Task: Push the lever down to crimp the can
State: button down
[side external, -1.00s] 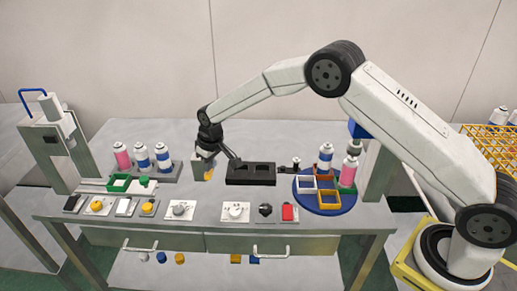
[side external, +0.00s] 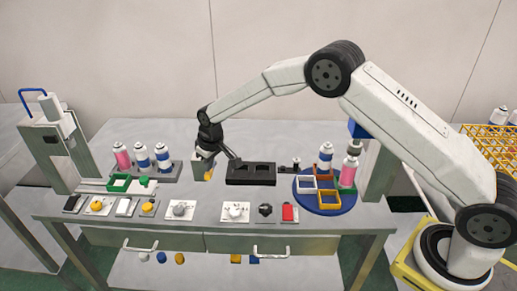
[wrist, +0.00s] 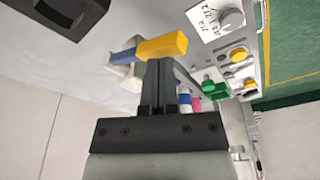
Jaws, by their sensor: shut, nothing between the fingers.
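My gripper (side external: 207,169) points down over the table, left of the black two-pocket block. Its dark fingers are together in the wrist view (wrist: 158,88), with nothing between them. A yellow bar (wrist: 161,46) lies right at the fingertips; it also shows small at the gripper's lower end in the side view (side external: 208,176). I cannot tell whether the fingers touch it. A pale machine (side external: 52,140) at the far left carries a blue bent handle (side external: 23,96), which is raised. Which part is the crimping lever, and whether a can sits under it, is unclear.
A rack holds several cans (side external: 142,157) at left. The black block (side external: 251,173) stands right of my gripper. A blue round tray (side external: 335,207) holds coloured frames and cans. Small parts on plates, including a white knob (side external: 236,211), line the front edge.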

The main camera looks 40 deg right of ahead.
aim_at(211, 173)
jog(key=shift+f, duration=2.8)
dwell(1.7)
jog(key=shift+r, duration=5.05)
jog(key=shift+r, duration=0.15)
jog(key=shift+r, duration=2.35)
